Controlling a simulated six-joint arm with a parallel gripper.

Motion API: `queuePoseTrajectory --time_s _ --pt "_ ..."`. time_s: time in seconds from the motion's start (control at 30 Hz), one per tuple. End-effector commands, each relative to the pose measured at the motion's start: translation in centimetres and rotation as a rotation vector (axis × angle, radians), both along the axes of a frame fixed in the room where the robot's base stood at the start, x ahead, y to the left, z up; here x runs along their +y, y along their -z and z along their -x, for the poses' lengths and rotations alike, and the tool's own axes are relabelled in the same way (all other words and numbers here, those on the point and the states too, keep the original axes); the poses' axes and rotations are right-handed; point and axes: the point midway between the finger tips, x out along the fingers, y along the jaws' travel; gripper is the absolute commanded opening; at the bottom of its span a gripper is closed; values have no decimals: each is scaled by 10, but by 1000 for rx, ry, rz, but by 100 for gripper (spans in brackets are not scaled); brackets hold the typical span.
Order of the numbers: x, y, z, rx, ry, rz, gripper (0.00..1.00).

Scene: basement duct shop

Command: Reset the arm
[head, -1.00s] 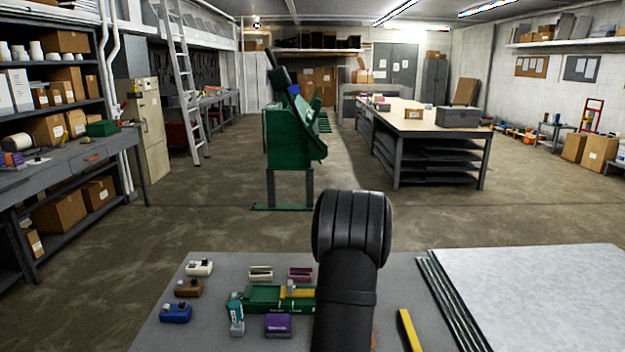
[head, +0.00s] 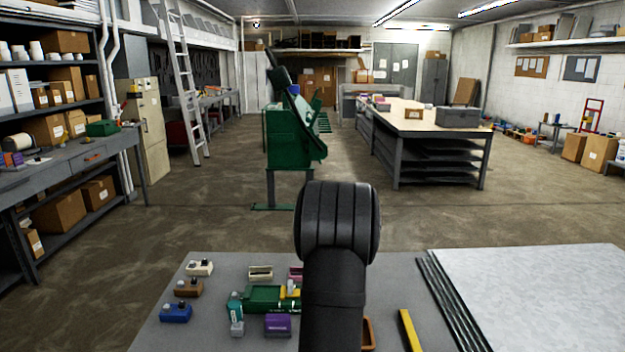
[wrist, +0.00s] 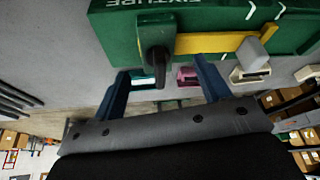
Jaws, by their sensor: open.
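My gripper (wrist: 163,88) shows in the wrist view with its two blue fingers apart and no object held. In the head view my dark arm hides it. The green fixture (wrist: 110,30) fills the top of the wrist view, just beyond the fingertips, with a yellow bar (wrist: 210,43) and a black upright knob (wrist: 156,42) on it. Whether the fingers touch the fixture I cannot tell. In the head view the fixture (head: 262,298) lies on the grey bench (head: 210,268), its right part hidden by my arm.
Around the fixture are a teal-and-grey piece (head: 236,312), a purple block (head: 278,325), a cream block (head: 260,272) and blue (head: 176,312), brown (head: 187,287) and white (head: 199,267) blocks. A yellow bar (head: 410,330) and pale sheet (head: 530,290) lie right.

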Motion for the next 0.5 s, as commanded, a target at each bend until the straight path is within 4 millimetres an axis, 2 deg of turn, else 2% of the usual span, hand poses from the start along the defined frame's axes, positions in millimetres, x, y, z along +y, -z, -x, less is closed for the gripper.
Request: queuePoseTrajectory --time_s 0.2,0.5 --pt "1 0 0 -1 99 1 69" --pt "1 0 0 -1 157 0 69"
